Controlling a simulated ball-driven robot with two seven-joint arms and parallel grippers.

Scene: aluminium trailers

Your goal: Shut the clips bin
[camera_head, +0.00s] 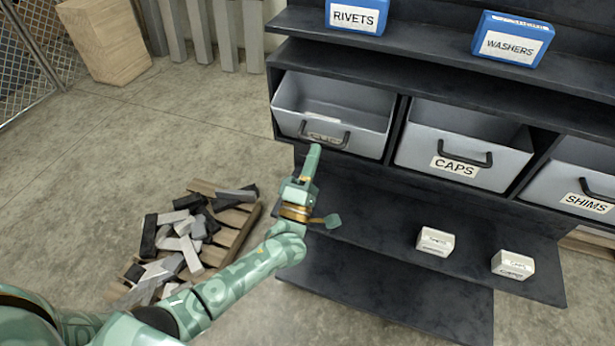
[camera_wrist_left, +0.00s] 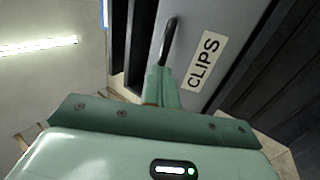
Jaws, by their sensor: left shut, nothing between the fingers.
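The clips bin (camera_head: 290,95) is a grey bin at the left end of the dark shelf unit. It stands pulled out, with its inside showing from above. Its dark handle (camera_head: 325,134) crosses the front and partly covers the label in the head view. In the left wrist view the CLIPS label (camera_wrist_left: 204,62) reads clearly beside the handle (camera_wrist_left: 168,38). My left gripper (camera_head: 313,152) is shut and empty, just below the bin's front. In the wrist view its fingers (camera_wrist_left: 160,80) are close to the handle's end; I cannot tell whether they touch. My right gripper is not in view.
The CAPS bin (camera_head: 430,135) and SHIMS bin (camera_head: 560,180) are also out, to the right. Blue RIVETS (camera_head: 357,17) and WASHERS (camera_head: 513,42) boxes sit above. Two small white boxes (camera_head: 435,241) (camera_head: 512,265) lie on the lower shelf. A pallet of metal offcuts (camera_head: 240,225) lies on the floor.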

